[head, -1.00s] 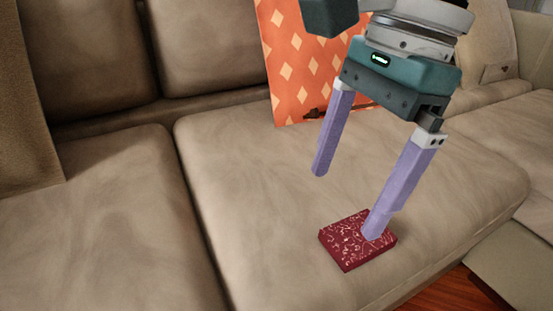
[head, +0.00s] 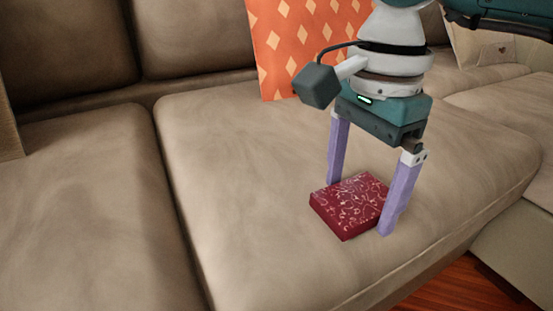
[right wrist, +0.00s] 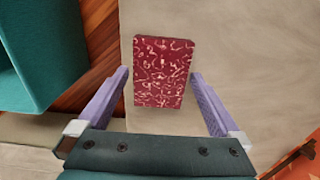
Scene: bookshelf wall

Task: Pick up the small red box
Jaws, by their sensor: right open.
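The small red box (head: 349,205), dark red with a pale scribbled pattern, lies flat on the beige sofa seat near its front edge. My right gripper (head: 360,208) is open and points down at the box, one purple finger on the far side and one on the near right side. In the right wrist view the box (right wrist: 163,72) lies ahead between the lines of the two fingers (right wrist: 158,74), with a gap on each side. I cannot tell whether either finger touches it. My left gripper is not in view.
The sofa seat (head: 240,180) is clear around the box. An orange bag or panel with pale diamonds (head: 290,45) stands against the backrest behind my right gripper. The seat's front edge drops to a wooden floor (head: 465,290).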

